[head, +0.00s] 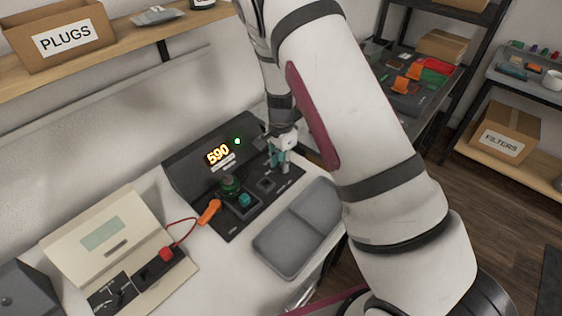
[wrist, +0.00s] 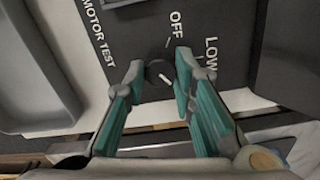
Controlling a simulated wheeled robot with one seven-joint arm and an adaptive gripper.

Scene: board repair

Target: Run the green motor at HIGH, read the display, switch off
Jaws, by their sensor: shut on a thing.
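The dark motor test panel (head: 237,233) stands on the bench. Its display (head: 218,154) glows orange and reads 590, and a small green light (head: 237,141) beside it is lit. The green motor (head: 231,184) sits upright on the panel below the display. My gripper (head: 279,160) is at the panel's right part. In the wrist view, my gripper (wrist: 160,67) has its teal fingers on either side of a dark round knob (wrist: 156,70), shut on it. The knob's white line points down-right, away from the OFF and LOW labels. A HIGH label is not visible.
A grey divided tray (head: 290,262) is in front. A PLUGS box (head: 60,38) sits on the shelf above. My arm hides the bench's right side.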

